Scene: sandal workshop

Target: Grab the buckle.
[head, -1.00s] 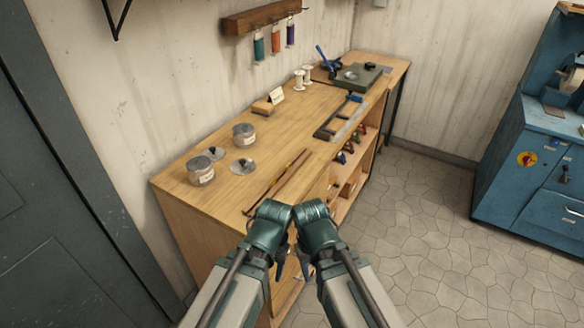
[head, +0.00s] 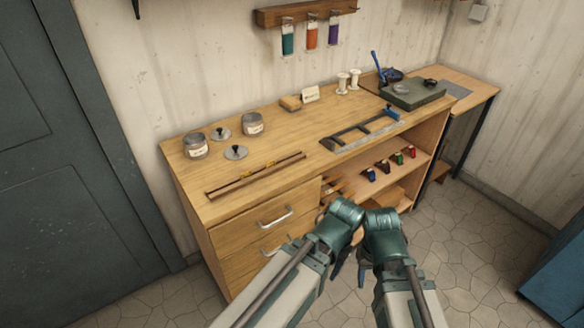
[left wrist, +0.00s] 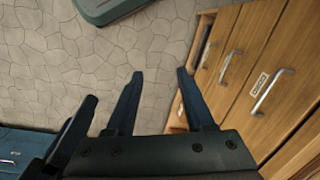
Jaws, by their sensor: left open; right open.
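I cannot make out a buckle in either view. Two labelled glass jars stand on the workbench (head: 305,130), one at the left (head: 195,146) and one to its right (head: 252,124). Their contents are too small to tell. My left gripper (head: 338,272) and right gripper (head: 362,276) hang side by side in front of the bench, below its top and away from the jars. Both are open with nothing seen in them. The left wrist view shows the left gripper's spread fingers (left wrist: 158,80) over bare floor, beside the drawer fronts (left wrist: 245,70).
Two round lids (head: 236,153) lie near the jars. A long narrow wooden piece (head: 255,174) lies near the front edge. A blue cabinet (head: 555,270) stands at the right.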

